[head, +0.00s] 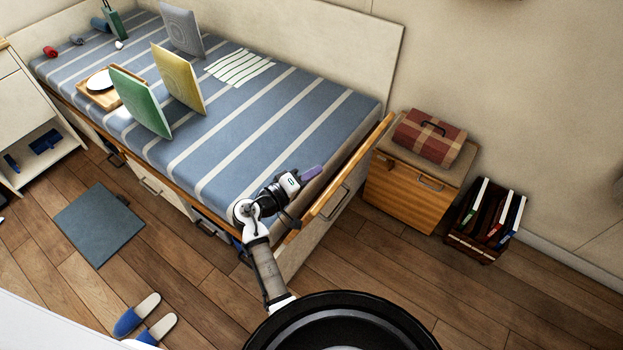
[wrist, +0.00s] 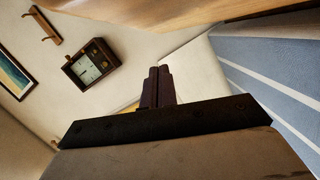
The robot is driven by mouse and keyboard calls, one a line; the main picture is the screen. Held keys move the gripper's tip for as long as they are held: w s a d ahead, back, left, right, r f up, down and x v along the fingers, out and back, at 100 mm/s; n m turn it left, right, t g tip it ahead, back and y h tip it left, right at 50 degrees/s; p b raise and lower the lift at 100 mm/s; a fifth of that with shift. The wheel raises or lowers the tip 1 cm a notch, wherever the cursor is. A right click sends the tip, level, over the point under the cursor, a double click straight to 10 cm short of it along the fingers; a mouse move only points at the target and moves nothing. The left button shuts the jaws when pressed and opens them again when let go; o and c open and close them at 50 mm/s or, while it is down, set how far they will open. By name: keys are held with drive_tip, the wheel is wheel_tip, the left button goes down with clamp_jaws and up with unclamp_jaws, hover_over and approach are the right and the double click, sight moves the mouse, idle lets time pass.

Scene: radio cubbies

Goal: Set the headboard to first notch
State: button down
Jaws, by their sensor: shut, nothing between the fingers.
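The headboard (head: 352,177) is a light wooden panel at the right end of the bed, with a metal handle (head: 336,203) on its outer face. In the head view it leans outward a little. I cannot make out its notches. My gripper (head: 312,172) is over the bed's right end, on the mattress side of the panel, its fingers pointing along the panel toward the wall. In the wrist view the dark fingers (wrist: 158,86) are together with nothing between them. A wooden surface along the top edge (wrist: 190,20) is probably the headboard. Whether the gripper touches the panel is unclear.
The striped mattress (head: 270,120) holds green (head: 140,102), yellow (head: 178,78) and grey (head: 182,28) panels farther left. A wooden cabinet (head: 402,190) and a book crate (head: 486,222) stand right of the bed. Slippers (head: 137,314) and a mat (head: 99,222) lie on the floor.

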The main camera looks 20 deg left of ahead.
drive_tip(key=b+v, duration=0.2)
drive_tip(key=v, duration=0.8)
drive_tip(key=shift+a, duration=0.25)
